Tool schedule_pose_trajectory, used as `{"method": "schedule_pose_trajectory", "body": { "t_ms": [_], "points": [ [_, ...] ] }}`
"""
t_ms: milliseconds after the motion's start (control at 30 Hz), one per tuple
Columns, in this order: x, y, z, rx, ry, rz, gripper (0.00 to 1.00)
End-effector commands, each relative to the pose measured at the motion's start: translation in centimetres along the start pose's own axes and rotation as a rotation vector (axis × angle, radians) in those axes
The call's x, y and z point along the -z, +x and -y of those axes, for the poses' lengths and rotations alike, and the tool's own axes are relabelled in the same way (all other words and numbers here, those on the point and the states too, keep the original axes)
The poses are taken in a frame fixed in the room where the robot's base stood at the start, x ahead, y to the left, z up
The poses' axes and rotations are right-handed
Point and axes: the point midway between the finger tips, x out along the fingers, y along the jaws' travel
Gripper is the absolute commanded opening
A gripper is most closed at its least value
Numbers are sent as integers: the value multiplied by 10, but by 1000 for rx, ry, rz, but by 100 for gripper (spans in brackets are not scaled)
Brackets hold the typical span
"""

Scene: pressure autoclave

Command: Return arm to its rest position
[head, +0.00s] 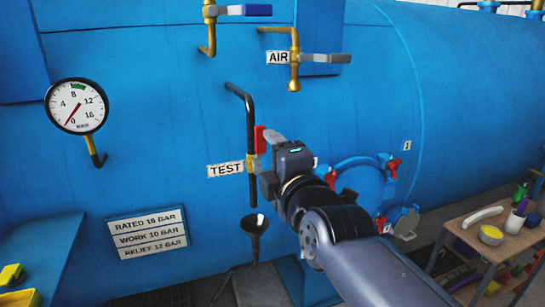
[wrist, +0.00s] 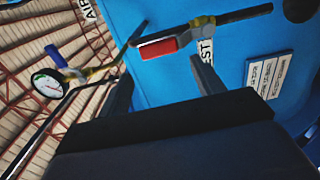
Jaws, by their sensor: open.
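My gripper (wrist: 162,76) is open and empty in the wrist view, its two dark fingers apart. The red handle (wrist: 158,48) of the TEST valve shows just beyond the gap between the fingertips, apart from them as far as I can tell. In the head view my arm reaches in from the lower right and ends in front of the blue tank (head: 170,150), close to the right of the TEST valve. The red handle (head: 260,139) stands upright there, beside the black pipe (head: 250,110). My wrist hides part of the valve and my fingertips are hard to make out.
A pressure gauge (head: 77,106) is at left, its red needle pointing low left. The AIR valve (head: 294,58) is above. A black funnel (head: 254,224) sits below the TEST pipe. A round blue hatch (head: 360,180) is behind my arm. A cluttered bench (head: 480,235) stands at right.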

Motion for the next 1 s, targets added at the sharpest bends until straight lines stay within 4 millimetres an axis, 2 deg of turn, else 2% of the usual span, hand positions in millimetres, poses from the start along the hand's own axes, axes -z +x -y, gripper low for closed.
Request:
{"method": "schedule_pose_trajectory", "body": {
  "t_ms": [267,800,1000],
  "points": [
    [0,14,2,1,-1,0,64],
    [-1,86,-1,1,2,1,64],
    [-1,103,-2,-1,3,2,64]
  ]
}}
